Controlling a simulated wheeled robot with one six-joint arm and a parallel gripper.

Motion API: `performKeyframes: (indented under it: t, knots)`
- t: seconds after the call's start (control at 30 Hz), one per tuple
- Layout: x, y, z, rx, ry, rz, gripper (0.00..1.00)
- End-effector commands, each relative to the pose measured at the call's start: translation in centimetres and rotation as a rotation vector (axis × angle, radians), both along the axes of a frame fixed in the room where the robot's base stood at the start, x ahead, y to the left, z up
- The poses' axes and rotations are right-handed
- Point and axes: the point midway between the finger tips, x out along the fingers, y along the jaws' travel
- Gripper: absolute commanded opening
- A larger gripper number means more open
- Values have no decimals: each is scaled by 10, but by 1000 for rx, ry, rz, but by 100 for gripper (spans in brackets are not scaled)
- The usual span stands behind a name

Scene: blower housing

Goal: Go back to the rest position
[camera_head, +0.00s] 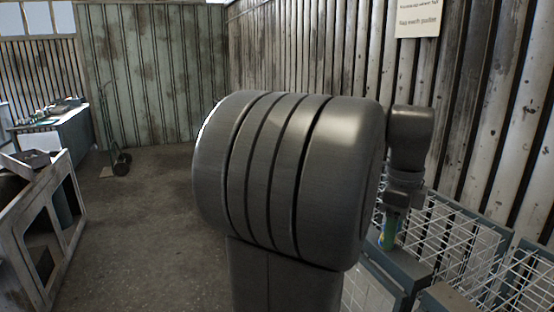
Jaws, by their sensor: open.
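My gripper (393,212) is at the right, small and dark, and points down at the end of my arm. It is open. A green object (390,232) shows directly below or between its fingers; I cannot tell whether they touch it. My large dark ribbed arm link fills the middle of the view and hides what lies behind it. No blower housing can be made out.
White wire-mesh panels with grey-blue frames (425,267) stand below and right of my gripper. A worn cabinet (35,240) and a workbench (60,135) are at the left. A hand truck (112,145) stands by the back wall. The floor (150,230) at left centre is clear.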

Motion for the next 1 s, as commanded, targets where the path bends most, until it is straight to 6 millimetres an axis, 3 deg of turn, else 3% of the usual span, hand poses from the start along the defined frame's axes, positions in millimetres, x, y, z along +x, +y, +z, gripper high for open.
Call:
performKeyframes:
  t: [1.0]
  knots:
    - [6,-1,-2,0,0,822,56]
